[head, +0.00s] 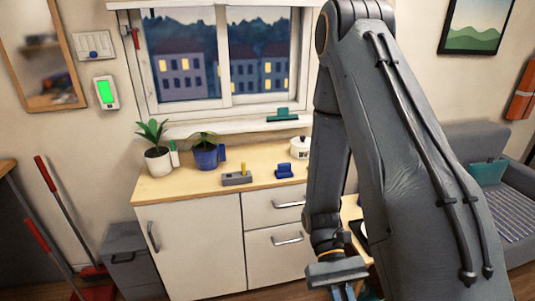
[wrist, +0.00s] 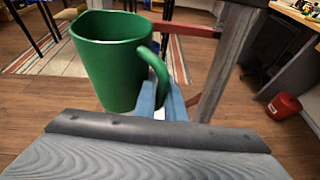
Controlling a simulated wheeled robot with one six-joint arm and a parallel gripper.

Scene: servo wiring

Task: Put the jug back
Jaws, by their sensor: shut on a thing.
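A green jug (wrist: 112,62) fills the left middle of the wrist view, open top up and roughly upright. Its handle faces right, and the blue fingers of my gripper (wrist: 168,100) are shut on that handle. The jug hangs over the wooden floor in this view. In the head view my gripper (head: 345,290) is at the bottom edge, in front of the sideboard and partly cut off. The jug itself does not show there.
A wooden-topped sideboard (head: 180,187) under the window carries two potted plants, a grey block (head: 237,179), a blue object (head: 284,170) and a white pot (head: 299,148). A grey sofa (head: 470,150) stands right. The wrist view shows a red bucket (wrist: 285,105) and open floor.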

